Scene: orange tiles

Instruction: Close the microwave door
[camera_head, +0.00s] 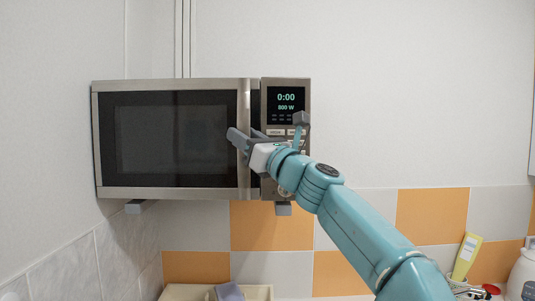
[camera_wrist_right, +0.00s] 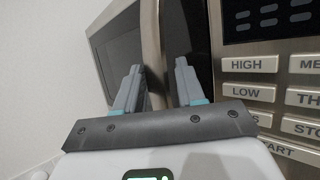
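The microwave (camera_head: 285,84) is a steel box mounted on the wall, with a dark-windowed door (camera_head: 168,194) at left and a control panel at right. The door looks nearly flush with the front in the head view; I cannot tell whether it is fully shut. Its vertical steel handle (camera_head: 245,100) also shows in the right wrist view (camera_wrist_right: 150,35). A dark strip lies between handle and panel. My right gripper (camera_head: 246,134) is in front of the handle, its fingers apart and empty. In the right wrist view, the fingertips (camera_wrist_right: 158,66) flank the handle's line; contact is unclear. My left gripper is out of view.
The control panel (camera_head: 273,105) has a lit display reading 0:00 and buttons. Brackets (camera_head: 135,206) support the microwave. Below are an orange and white tiled wall (camera_head: 432,215), a pale tray (camera_head: 180,293), a yellow tube (camera_head: 467,256) and a white container (camera_head: 522,272).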

